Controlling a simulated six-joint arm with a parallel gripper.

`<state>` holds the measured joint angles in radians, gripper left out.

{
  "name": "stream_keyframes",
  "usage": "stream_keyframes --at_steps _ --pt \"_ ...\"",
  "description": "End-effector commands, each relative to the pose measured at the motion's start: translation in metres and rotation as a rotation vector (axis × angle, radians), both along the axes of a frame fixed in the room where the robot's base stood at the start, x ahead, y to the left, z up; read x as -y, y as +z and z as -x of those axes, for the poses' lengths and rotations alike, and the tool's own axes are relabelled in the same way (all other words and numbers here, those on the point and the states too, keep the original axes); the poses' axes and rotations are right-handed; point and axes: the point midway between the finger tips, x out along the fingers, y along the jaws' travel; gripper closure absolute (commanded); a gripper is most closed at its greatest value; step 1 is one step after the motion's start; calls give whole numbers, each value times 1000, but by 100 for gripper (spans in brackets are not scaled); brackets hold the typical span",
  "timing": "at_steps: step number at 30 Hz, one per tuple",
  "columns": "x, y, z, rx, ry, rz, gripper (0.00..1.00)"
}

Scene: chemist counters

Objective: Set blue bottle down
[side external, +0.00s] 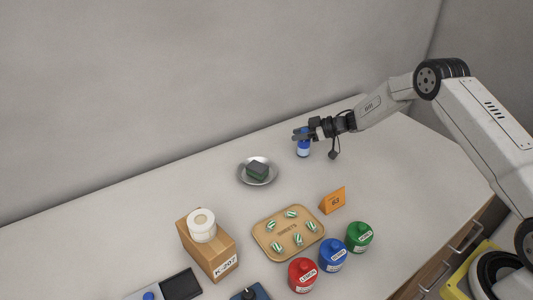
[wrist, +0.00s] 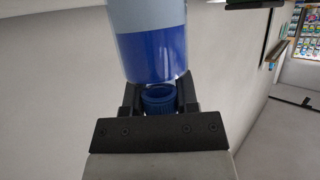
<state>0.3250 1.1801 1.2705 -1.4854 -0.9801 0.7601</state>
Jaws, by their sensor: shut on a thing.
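The blue bottle (side external: 303,149) is upright at the back right of the counter, with a pale label low on its side. My gripper (side external: 304,134) is shut on it near its top, coming in from the right. In the wrist view, the bottle (wrist: 150,45) shows a deep blue band and a paler part, with a blue ring or cap between the fingers of my gripper (wrist: 160,97). I cannot tell whether the bottle's base touches the counter (side external: 385,165).
A metal dish (side external: 243,178) with a dark green block (side external: 257,171) is left of the bottle. An orange number sign (side external: 333,201), a sweets tray (side external: 262,227), red (side external: 302,275), blue (side external: 333,255) and green (side external: 359,237) jars, and a box (side external: 207,253) stand nearer. Counter right of the bottle is clear.

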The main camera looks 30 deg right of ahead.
Motion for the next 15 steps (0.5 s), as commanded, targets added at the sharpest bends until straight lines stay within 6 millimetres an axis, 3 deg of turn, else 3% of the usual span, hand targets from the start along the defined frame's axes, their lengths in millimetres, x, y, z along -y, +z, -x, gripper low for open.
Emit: stream_keyframes --at_steps 1,4,15 --pt "0 -1 0 0 0 0 59" --pt "0 -1 0 0 0 0 28" --pt "0 0 0 0 0 0 27"
